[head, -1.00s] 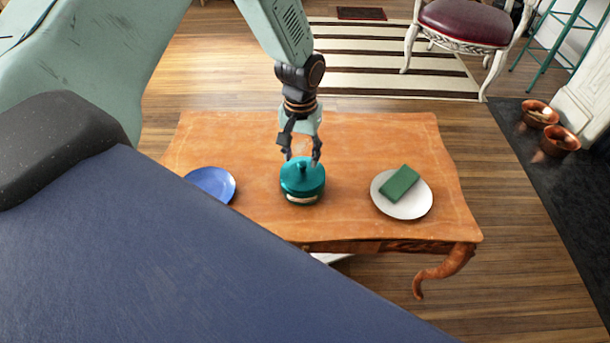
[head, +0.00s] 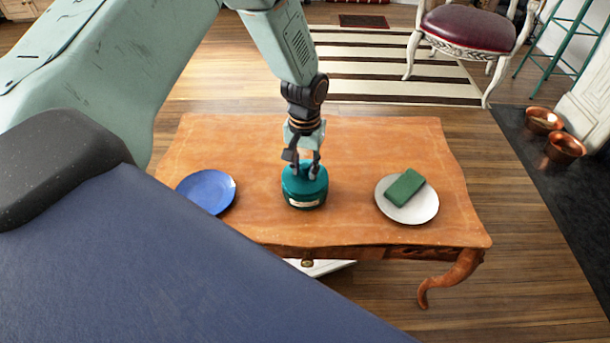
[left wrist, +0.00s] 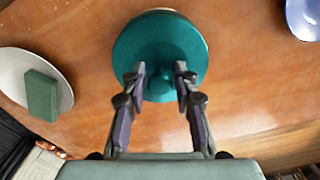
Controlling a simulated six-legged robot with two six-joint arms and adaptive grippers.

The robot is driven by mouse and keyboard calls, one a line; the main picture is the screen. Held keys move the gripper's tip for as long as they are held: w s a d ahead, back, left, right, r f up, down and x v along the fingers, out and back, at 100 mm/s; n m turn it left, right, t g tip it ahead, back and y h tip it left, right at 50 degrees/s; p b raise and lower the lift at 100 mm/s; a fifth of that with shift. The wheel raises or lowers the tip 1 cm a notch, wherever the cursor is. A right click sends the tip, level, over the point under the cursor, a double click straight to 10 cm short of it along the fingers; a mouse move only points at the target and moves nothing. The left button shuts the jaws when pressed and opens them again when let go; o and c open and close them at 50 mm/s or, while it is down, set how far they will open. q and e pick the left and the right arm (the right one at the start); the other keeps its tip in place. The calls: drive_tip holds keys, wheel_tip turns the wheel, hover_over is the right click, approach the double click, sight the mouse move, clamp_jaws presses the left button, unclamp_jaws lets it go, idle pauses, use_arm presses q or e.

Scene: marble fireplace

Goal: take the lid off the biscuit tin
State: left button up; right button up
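The biscuit tin (head: 305,199) is a round teal tin with a pale label on its front, upright on the wooden table. Its teal lid (head: 289,181) is on top and also fills the middle of the left wrist view (left wrist: 190,42). The lid's knob (left wrist: 158,92) shows between my fingers there; in the head view the fingers mostly hide it. My left gripper (head: 306,172) points down over the lid. Its two fingers are open, one on each side of the knob, and I see no clear grip on it. My right gripper is not in view.
On the table (head: 350,140) a blue plate (head: 207,191) lies left of the tin. A white plate (head: 425,211) with a green block (head: 404,187) lies to the right. The tabletop between them is clear. A chair (head: 468,27) stands beyond.

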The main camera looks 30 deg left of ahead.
use_arm(q)
clamp_jaws()
drive_tip(key=shift+r, duration=0.1)
